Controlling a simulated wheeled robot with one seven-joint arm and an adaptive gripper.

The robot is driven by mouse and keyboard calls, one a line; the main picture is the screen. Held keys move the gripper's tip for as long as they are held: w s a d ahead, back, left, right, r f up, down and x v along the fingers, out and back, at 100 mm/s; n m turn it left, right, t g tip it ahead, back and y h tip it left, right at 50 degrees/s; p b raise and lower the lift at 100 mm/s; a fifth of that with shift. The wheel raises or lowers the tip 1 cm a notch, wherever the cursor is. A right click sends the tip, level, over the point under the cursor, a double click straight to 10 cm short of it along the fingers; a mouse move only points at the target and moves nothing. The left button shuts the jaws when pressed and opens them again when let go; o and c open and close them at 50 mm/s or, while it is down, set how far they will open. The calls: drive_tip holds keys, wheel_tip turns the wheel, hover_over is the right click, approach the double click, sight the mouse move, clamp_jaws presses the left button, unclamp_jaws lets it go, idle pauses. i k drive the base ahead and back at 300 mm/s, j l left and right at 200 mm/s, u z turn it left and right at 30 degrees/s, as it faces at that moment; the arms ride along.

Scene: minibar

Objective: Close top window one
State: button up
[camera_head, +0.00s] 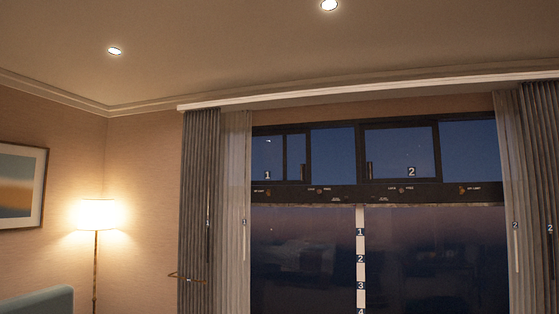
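Top window one (268,155) is a dark-framed pane with a white "1" label (268,175), at the upper left of the wide window between the curtains. Two upright dark bars stand close together at its right, with a small brownish handle (303,172) by the right bar. Blue sky fills the space (332,153) to the right of these bars; I cannot tell if glass covers it. The left edge of window one lies beside the sheer curtain. My gripper is not in view.
Top window two (400,150) is to the right, with a "2" label (411,172). A dark panel (335,194) with small controls runs below. Grey curtains (200,210) hang at both sides. A lit floor lamp (97,215) and a teal seat back (40,302) are at left.

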sight(306, 168)
drive_tip(key=i+j+u, duration=0.1)
drive_tip(key=i+u, duration=0.2)
drive_tip(key=i, duration=2.85)
drive_tip(key=j+u, duration=0.05)
drive_tip(key=j, duration=0.05)
